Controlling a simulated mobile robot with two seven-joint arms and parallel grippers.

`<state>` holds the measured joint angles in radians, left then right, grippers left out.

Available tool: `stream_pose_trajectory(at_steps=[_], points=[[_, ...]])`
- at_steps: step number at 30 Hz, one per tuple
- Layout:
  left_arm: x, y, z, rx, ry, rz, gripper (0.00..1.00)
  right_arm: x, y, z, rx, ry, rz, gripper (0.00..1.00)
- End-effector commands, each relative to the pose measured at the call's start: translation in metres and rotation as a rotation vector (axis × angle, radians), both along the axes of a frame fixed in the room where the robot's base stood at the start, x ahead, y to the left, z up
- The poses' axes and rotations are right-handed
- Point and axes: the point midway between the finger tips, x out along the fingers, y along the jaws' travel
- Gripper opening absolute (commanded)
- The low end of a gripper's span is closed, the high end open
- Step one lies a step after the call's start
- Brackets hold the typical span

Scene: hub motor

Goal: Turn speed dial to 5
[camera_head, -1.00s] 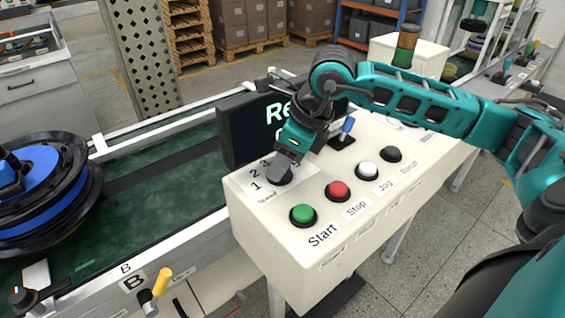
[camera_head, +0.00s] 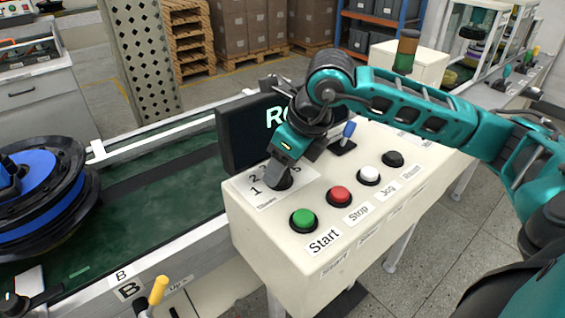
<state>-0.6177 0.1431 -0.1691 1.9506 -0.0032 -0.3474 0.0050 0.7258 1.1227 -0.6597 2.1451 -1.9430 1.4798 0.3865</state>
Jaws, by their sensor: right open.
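The speed dial (camera_head: 283,184) is a dark knob at the left end of the white control box (camera_head: 285,240). Its label plate (camera_head: 252,190) shows the numbers 1 and 2; the higher numbers are hidden behind my gripper. My right gripper (camera_head: 279,176) points down at the dial, with its fingertips at or just over the knob. Whether the fingers touch it and where the dial points cannot be made out. My left gripper is not in view.
Green (camera_head: 304,220), red (camera_head: 339,197), white (camera_head: 369,175) and black (camera_head: 392,160) buttons line the box front. A blue-tipped lever (camera_head: 348,131) and a dark display (camera_head: 240,135) stand close to my right gripper. A conveyor (camera_head: 160,210) with a blue-black hub (camera_head: 40,195) lies left.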

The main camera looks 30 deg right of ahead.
Motion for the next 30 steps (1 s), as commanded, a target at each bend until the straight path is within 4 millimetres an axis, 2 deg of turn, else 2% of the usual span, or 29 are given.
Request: stream_pose_trajectory(at_steps=[5, 15, 21, 30], points=[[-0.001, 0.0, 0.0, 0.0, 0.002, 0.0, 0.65, -0.004, -0.002, 0.012, -0.001, -0.003, 0.0, 0.52], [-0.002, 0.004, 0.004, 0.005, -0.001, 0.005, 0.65, -0.029, -0.014, 0.08, -0.002, -0.005, -0.002, 0.52], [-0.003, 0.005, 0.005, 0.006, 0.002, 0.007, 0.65, -0.04, -0.019, 0.109, -0.001, -0.003, -0.001, 0.52], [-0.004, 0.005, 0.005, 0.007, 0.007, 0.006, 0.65, -0.045, -0.021, 0.12, 0.0, 0.0, 0.0, 0.52]])
